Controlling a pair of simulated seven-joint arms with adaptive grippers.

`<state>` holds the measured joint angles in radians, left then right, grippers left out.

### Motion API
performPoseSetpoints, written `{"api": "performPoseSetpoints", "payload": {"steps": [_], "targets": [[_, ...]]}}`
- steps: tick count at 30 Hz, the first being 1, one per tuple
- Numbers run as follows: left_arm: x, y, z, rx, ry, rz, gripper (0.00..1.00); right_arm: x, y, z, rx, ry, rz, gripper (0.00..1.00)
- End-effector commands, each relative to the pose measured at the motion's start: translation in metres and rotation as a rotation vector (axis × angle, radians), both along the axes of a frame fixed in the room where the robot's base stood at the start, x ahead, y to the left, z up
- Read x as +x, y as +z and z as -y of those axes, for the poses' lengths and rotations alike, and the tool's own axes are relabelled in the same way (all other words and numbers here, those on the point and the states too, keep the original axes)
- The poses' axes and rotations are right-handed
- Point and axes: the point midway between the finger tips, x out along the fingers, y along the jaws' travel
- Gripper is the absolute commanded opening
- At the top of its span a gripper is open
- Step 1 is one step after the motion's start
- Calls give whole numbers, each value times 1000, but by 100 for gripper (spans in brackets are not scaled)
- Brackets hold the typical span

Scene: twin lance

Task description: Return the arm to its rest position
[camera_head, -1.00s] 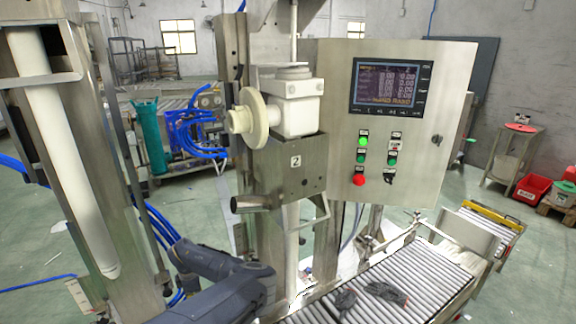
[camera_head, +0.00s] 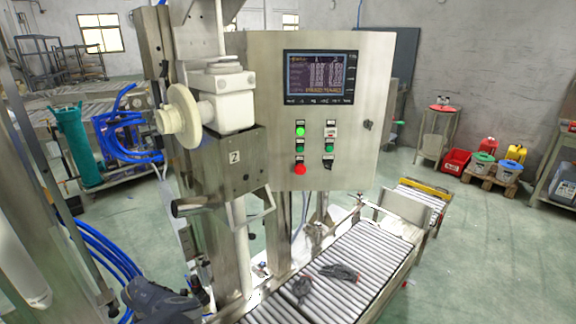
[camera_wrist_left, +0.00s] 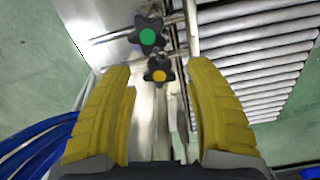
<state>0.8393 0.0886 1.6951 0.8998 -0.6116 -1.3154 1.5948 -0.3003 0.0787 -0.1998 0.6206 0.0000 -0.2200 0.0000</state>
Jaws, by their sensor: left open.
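My left gripper (camera_wrist_left: 160,66) shows in the left wrist view with its two yellow ridged fingers spread apart and nothing between them. Beyond the fingers are a black star knob with a green centre (camera_wrist_left: 148,37) and one with an orange centre (camera_wrist_left: 158,72). I cannot tell how far the fingertips are from the knobs. In the head view a dark grey part of my arm (camera_head: 152,300) shows at the bottom left, beside the filling machine's steel frame. The gripper fingers cannot be made out there. My right gripper is in neither view.
A steel control cabinet (camera_head: 275,130) with a screen and buttons stands above a roller conveyor (camera_head: 350,255). Dark gloves (camera_head: 340,272) lie on the rollers. A steel spout (camera_head: 188,207) juts out left of the cabinet. Blue hoses (camera_head: 105,250) hang at the left. Open floor lies at the right.

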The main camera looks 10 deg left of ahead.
Motion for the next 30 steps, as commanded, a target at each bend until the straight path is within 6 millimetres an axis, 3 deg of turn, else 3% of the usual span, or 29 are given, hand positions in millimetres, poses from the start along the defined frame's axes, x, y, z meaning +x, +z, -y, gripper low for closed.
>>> {"api": "performPoseSetpoints", "payload": {"steps": [20,30], "targets": [[1,-3,0,1,-6,1,54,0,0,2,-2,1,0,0],[1,27,-1,3,3,1,54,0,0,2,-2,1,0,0]]}}
